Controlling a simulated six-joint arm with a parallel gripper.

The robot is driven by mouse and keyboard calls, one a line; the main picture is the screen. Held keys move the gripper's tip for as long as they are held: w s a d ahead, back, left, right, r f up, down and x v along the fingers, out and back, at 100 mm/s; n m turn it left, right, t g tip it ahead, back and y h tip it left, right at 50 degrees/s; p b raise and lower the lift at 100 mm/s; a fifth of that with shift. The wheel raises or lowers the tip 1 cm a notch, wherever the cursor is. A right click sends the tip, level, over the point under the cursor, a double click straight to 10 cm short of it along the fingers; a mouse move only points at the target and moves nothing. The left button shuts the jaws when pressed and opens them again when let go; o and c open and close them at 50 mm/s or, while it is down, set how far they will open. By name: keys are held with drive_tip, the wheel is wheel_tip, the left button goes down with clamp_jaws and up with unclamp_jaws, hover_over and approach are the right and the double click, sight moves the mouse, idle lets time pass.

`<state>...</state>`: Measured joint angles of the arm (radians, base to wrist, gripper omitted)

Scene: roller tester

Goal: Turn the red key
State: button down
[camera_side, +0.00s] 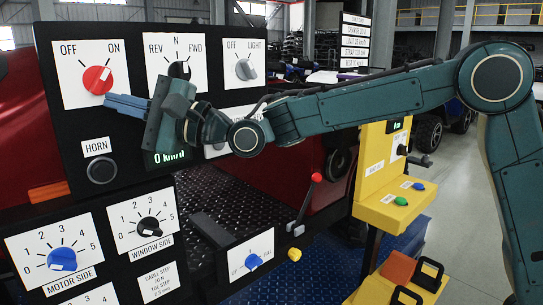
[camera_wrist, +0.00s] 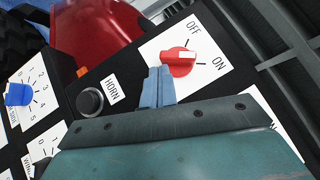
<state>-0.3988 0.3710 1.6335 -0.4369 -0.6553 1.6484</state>
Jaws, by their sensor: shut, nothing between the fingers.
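The red key (camera_side: 97,79) is a round red knob with a white mark on a white plate labelled OFF and ON, at the upper left of the black panel. In the side view its mark points up and right, toward ON. It also shows in the wrist view (camera_wrist: 179,61), right of the fingertips. My gripper (camera_side: 108,103) is shut and empty, with its blue fingers together. Its fingertips (camera_wrist: 157,72) lie just below the red key in the side view. I cannot tell whether they touch it.
A red-tipped lever (camera_side: 316,178) and yellow control box (camera_side: 385,205) stand to the right.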

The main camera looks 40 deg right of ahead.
drive_tip(key=s+d+f, duration=0.6)
drive_tip(key=s+d, duration=0.1)
drive_tip(key=d, duration=0.2)
idle(0.5)
drive_tip(key=shift+s+f, duration=0.1)
drive_tip(key=s+d+f+n+g+h, duration=0.3)
drive_tip(key=s+d+f+n+h, duration=0.1)
drive_tip(key=s+d, duration=0.4)
drive_tip(key=s+d+f+n+g+h, duration=0.3)
drive_tip(key=s+d, duration=0.5)
drive_tip(key=s, duration=0.4)
drive_tip(key=s+d+f+n+g+h, duration=0.3)
drive_tip(key=s+d+f+n+h, duration=0.2)
drive_tip(key=s+d+f+h, duration=0.1)
drive_tip(key=s+d+h, duration=0.1)
drive_tip(key=s+d, duration=0.1)
drive_tip(key=s, duration=0.1)
drive_tip(key=shift+s+f+g, duration=0.15)
drive_tip(key=shift+s+g, duration=0.15)
drive_tip(key=shift+s, duration=0.1)
